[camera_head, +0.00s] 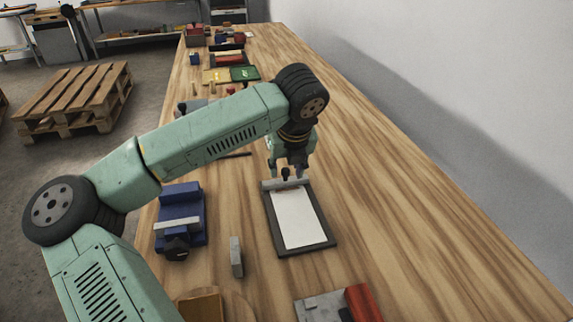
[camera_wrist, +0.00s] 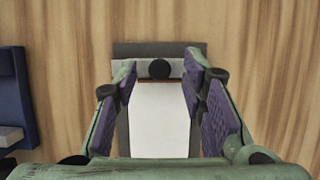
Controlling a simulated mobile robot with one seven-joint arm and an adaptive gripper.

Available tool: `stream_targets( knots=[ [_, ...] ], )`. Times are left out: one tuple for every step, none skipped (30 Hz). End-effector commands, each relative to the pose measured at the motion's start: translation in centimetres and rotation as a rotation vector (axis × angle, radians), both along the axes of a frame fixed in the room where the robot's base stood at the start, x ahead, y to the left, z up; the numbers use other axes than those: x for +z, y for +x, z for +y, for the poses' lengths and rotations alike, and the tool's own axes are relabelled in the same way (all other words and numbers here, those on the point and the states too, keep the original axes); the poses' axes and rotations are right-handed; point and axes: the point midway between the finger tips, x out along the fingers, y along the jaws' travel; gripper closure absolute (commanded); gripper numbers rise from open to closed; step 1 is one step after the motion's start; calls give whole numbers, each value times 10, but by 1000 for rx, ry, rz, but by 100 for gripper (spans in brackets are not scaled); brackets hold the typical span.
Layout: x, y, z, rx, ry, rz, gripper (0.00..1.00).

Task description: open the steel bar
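The steel bar (camera_head: 270,184) lies across the far end of a dark grey board (camera_head: 328,243) that has a white sheet (camera_head: 297,219) on it. A round black knob (camera_wrist: 160,69) sits at the middle of the bar. In the wrist view the steel bar (camera_wrist: 145,71) shows between and beyond my fingers. My gripper (camera_head: 290,172) points down above the bar. It is open and empty, with its purple-padded fingers (camera_wrist: 158,85) apart to the left and right of the knob. I cannot tell whether the fingertips touch the bar.
A blue vise-like block (camera_head: 180,207) and a grey upright block (camera_head: 236,257) stand left of the board. A red and grey piece (camera_head: 363,303) lies near the front edge. Several small items stand farther along the wooden table (camera_head: 420,240). The table's right side is clear.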

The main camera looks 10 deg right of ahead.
Motion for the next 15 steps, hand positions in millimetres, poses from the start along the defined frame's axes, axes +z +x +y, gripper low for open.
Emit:
stream_targets(
  knots=[
    [0, 0, 0, 0, 0, 0, 62],
    [0, 0, 0, 0, 0, 0, 62],
    [0, 0, 0, 0, 0, 0, 64],
    [0, 0, 0, 0, 0, 0, 66],
    [0, 0, 0, 0, 0, 0, 68],
    [0, 0, 0, 0, 0, 0, 71],
    [0, 0, 0, 0, 0, 0, 73],
    [0, 0, 0, 0, 0, 0, 75],
    [0, 0, 0, 0, 0, 0, 78],
    [0, 0, 0, 0, 0, 0, 80],
    [0, 0, 0, 0, 0, 0, 82],
    [0, 0, 0, 0, 0, 0, 84],
    [0, 0, 0, 0, 0, 0, 86],
    [0, 0, 0, 0, 0, 0, 88],
    [0, 0, 0, 0, 0, 0, 91]
  ],
)
